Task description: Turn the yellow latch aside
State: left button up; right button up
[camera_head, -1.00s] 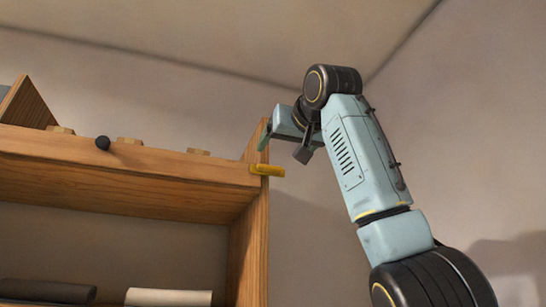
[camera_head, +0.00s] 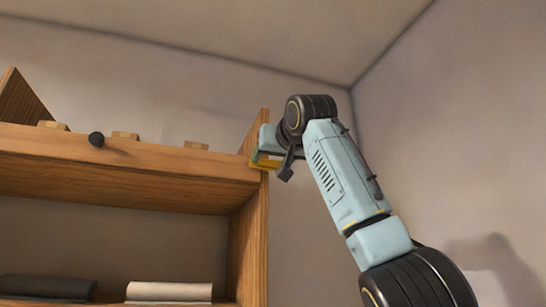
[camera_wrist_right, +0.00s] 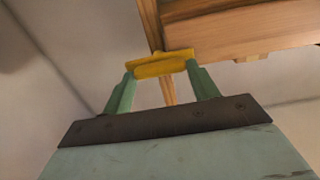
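The yellow latch (camera_head: 266,165) is a short bar on the front right end of the wooden shelf, lying roughly level across the edge of the side post. In the right wrist view the latch (camera_wrist_right: 160,66) spans the space between my fingertips, its ends close to both; I cannot tell whether they touch it. My right gripper (camera_head: 264,154) is at the latch and partly hides it in the head view. In the wrist view the right gripper (camera_wrist_right: 160,72) has its two green fingers wide apart. My left gripper is out of view.
The wooden shelf board (camera_head: 120,165) runs left from the side post (camera_head: 247,250). A dark round knob (camera_head: 96,139) and several wooden blocks sit along its top.

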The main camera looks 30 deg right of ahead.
jog(key=c, duration=0.5)
jog(key=shift+n, duration=0.3)
jog(key=n, duration=0.8)
jog(key=shift+a, duration=0.2)
jog(key=n, duration=0.4)
jog(key=shift+f+n, duration=0.1)
jog(key=shift+n, duration=0.3)
jog(key=n, duration=0.4)
jog(key=shift+a+f+n, duration=0.1)
jog(key=shift+f+n, duration=0.05)
jog(key=shift+n, duration=0.15)
jog(key=shift+w, duration=0.1)
jog(key=o, duration=1)
